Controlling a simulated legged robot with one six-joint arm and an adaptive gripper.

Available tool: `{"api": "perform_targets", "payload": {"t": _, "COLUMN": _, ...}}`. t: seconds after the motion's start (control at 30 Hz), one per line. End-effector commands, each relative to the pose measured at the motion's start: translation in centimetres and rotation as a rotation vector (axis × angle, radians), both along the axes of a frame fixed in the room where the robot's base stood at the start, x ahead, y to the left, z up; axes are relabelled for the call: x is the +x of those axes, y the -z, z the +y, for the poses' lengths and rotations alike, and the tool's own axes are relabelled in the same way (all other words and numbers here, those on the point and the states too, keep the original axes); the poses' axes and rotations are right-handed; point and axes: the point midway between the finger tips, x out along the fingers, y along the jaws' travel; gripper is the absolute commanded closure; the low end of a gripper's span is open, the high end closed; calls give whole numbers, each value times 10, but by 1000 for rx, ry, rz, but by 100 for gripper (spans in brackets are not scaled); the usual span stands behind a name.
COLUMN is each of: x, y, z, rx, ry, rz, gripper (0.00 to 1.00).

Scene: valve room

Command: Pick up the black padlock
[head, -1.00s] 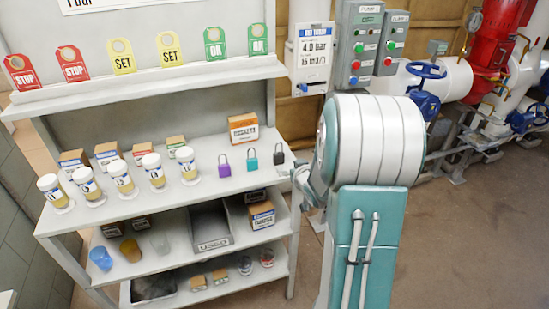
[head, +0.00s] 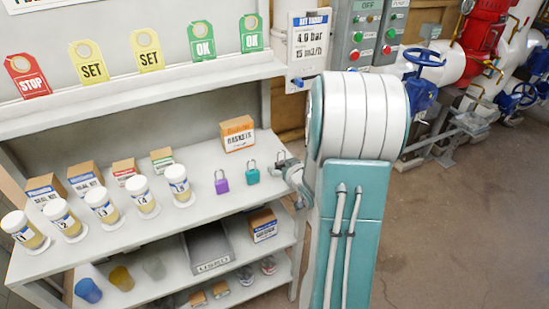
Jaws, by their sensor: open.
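My gripper (head: 285,166) is at the right end of the shelf unit's middle shelf, just right of the teal padlock (head: 252,174). It shows small and partly behind my own arm. Its jaws are open. A purple padlock (head: 222,184) stands to the left of the teal one.
White-lidded sample jars (head: 101,205) and small boxes line the shelf's left part. An orange-labelled box (head: 238,133) stands behind the padlocks. A grey bin (head: 209,249) is on the shelf below. Tags stand above. A blue valve wheel (head: 424,57) and pipes are at right.

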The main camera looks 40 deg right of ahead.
Motion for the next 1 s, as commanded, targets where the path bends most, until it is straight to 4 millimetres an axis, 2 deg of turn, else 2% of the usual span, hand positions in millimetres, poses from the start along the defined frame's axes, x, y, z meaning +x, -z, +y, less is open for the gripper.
{"api": "perform_targets", "payload": {"t": 0.23, "x": -2, "y": 2, "z": -3, "rx": 2, "ry": 0, "rz": -1, "gripper": 6}}
{"api": "perform_targets", "payload": {"t": 0.27, "x": -2, "y": 2, "z": -3, "rx": 3, "ry": 0, "rz": -1, "gripper": 10}}
{"api": "perform_targets", "payload": {"t": 0.3, "x": -2, "y": 2, "z": -3, "rx": 3, "ry": 0, "rz": 0, "gripper": 28}}
{"api": "perform_targets", "payload": {"t": 0.37, "x": -2, "y": 3, "z": -4, "rx": 4, "ry": 1, "rz": 0, "gripper": 55}}
{"api": "perform_targets", "payload": {"t": 0.4, "x": -2, "y": 3, "z": -5, "rx": 5, "ry": 1, "rz": 0, "gripper": 73}}
{"api": "perform_targets", "payload": {"t": 0.43, "x": -2, "y": 3, "z": -5, "rx": 5, "ry": 1, "rz": 0, "gripper": 86}}
{"api": "perform_targets", "payload": {"t": 0.47, "x": -2, "y": 3, "z": -5, "rx": 5, "ry": 1, "rz": 0, "gripper": 89}}
{"api": "perform_targets", "payload": {"t": 0.83, "x": -2, "y": 2, "z": -2, "rx": 4, "ry": -1, "rz": 2, "gripper": 89}}
{"api": "perform_targets", "payload": {"t": 1.0, "x": -2, "y": -8, "z": -3, "rx": 2, "ry": 0, "rz": 0, "gripper": 89}}
